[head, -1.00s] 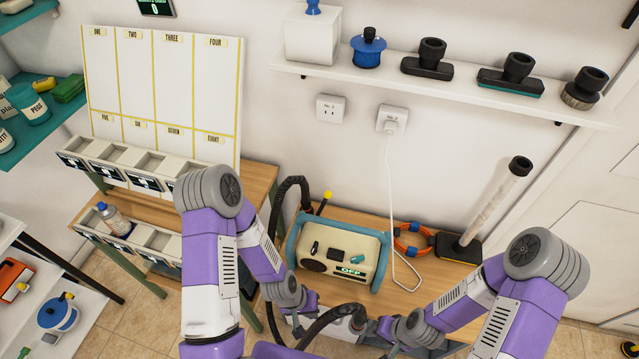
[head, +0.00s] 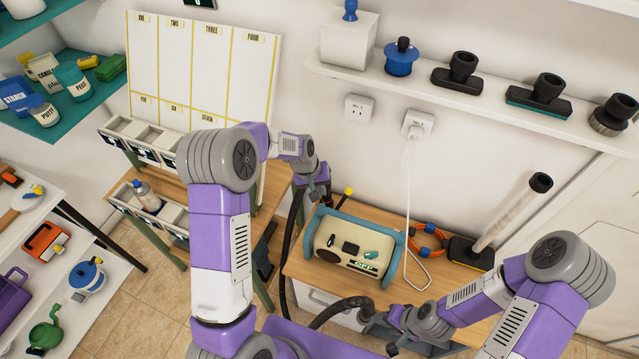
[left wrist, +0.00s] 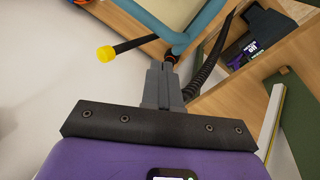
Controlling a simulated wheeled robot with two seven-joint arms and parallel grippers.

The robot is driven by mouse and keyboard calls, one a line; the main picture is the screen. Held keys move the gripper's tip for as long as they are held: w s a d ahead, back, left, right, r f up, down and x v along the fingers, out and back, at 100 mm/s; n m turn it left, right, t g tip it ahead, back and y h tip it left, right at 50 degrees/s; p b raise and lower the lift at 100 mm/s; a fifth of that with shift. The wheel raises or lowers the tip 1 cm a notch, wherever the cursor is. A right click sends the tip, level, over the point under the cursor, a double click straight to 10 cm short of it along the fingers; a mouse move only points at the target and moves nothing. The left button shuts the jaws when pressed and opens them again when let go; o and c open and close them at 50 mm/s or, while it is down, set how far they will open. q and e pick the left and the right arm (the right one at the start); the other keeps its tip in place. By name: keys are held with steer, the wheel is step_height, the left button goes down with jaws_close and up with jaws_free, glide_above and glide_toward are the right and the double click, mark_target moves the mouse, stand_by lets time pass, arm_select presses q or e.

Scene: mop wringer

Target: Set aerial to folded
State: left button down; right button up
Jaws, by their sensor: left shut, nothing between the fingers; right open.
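The radio (head: 352,246) is cream with a teal frame and stands on the wooden bench; its display reads OFF. Its aerial (head: 343,198), a dark rod with a yellow tip, sticks up at a tilt from behind the radio's left end. In the left wrist view the yellow tip (left wrist: 105,53) points left, and the rod runs towards the teal frame (left wrist: 172,22). My left gripper (head: 326,192) is shut and empty, just left of the aerial, with a visible gap in the wrist view. My right gripper (head: 388,342) is open, low in front of the bench; its fingers are partly hidden.
A black hose (head: 290,240) rises left of the radio. An orange ring (head: 428,238) and a floor tool with a clear tube (head: 508,215) stand to the right. A white cable (head: 407,185) hangs from the wall socket. A shelf (head: 465,100) of nozzles is above.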

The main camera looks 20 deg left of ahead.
mark_target(341, 203)
arm_select(q)
steer(key=w+d+f, duration=0.1)
steer(key=d+f, duration=0.1)
steer(key=f, duration=0.1)
steer(key=w+d+f, duration=0.1)
steer(key=f, duration=0.1)
steer(key=shift+w+d+f, duration=0.1)
steer(key=shift+w+d, duration=0.2)
steer(key=shift+w+d+f, duration=0.1)
steer(key=shift+w+d, duration=0.15)
steer(key=shift+d, duration=0.15)
arm_select(e)
steer(key=shift+r, duration=0.2)
arm_select(q)
steer(key=shift+d, duration=0.1)
